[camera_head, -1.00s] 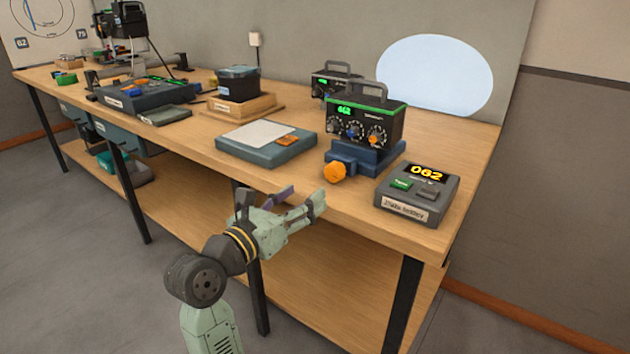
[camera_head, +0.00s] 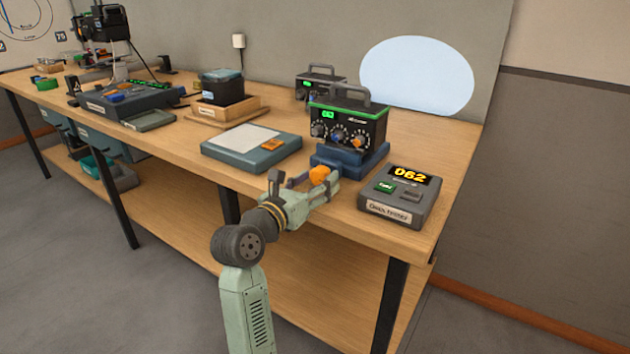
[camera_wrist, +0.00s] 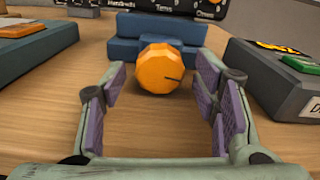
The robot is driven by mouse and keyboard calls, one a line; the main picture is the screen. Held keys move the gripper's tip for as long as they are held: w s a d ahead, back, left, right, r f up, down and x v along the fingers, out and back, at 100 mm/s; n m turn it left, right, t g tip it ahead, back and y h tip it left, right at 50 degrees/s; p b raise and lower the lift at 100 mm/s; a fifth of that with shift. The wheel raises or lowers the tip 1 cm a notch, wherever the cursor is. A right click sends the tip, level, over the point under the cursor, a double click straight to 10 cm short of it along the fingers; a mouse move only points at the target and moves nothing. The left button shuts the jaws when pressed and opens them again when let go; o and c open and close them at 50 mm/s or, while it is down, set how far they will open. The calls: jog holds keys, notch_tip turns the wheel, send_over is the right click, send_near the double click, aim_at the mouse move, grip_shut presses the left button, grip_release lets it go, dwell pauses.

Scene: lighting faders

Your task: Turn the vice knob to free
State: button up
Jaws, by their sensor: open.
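The orange vice knob (camera_wrist: 160,68) sits on the front of the blue vice (camera_wrist: 158,30), with a dark line on its face pointing to the right. In the head view the knob (camera_head: 319,174) is partly behind my gripper, and the vice (camera_head: 350,157) stands near the table's front edge under a black control box. My gripper (camera_wrist: 160,86) is open. Its purple-padded fingers reach forward on the left and right of the knob, with gaps on both sides. I cannot tell from the wrist view whether the fingertips reach past the knob's face.
The black control box (camera_head: 348,122) with dials sits on the vice. A grey display unit reading 062 (camera_head: 399,195) stands close on the right. A flat blue-grey box (camera_head: 212,154) with an orange piece (camera_head: 271,144) lies to the left. Bare wood (camera_head: 452,163) is free at the right.

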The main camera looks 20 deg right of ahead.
jog(key=shift+c, duration=0.4)
jog(key=c, duration=1.1)
jog(key=n+p, duration=0.1)
jog(key=p, duration=0.1)
jog(key=shift+r+p, duration=0.25)
jog(key=shift+p, duration=0.1)
jog(key=shift+f+n, duration=0.15)
jog(key=shift+n, duration=0.15)
jog(key=shift+f, duration=0.1)
jog(key=o, duration=1.2)
jog(key=shift+s+a, duration=0.1)
